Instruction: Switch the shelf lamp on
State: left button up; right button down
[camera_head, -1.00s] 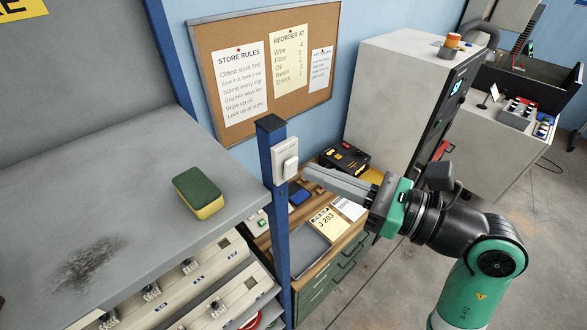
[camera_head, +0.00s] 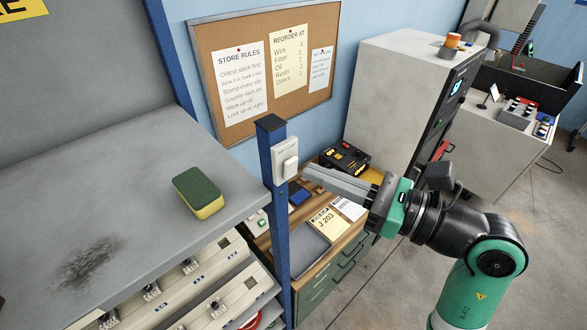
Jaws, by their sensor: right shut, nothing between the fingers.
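A white rocker switch (camera_head: 286,161) is fixed on the blue shelf post (camera_head: 272,132), near its top. The lamp itself cannot be made out in this view. My right gripper (camera_head: 306,174) reaches in from the right, shut and empty. Its fingertips are just right of the switch's lower half; a small gap shows between them in the picture, though the depth is hard to judge. My left gripper is not in view.
A grey shelf (camera_head: 140,180) with a green and yellow sponge (camera_head: 199,192) and a dark smudge (camera_head: 90,262) lies left of the post. A cork board (camera_head: 210,45) hangs behind. A drawer cabinet (camera_head: 335,275) with papers and a tray stands below my right gripper.

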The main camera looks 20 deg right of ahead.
jog(key=shift+x, duration=1)
dwell(0.3)
jog(key=p+v, duration=0.2)
jog(key=v, duration=0.6)
dwell(0.4)
dwell(0.3)
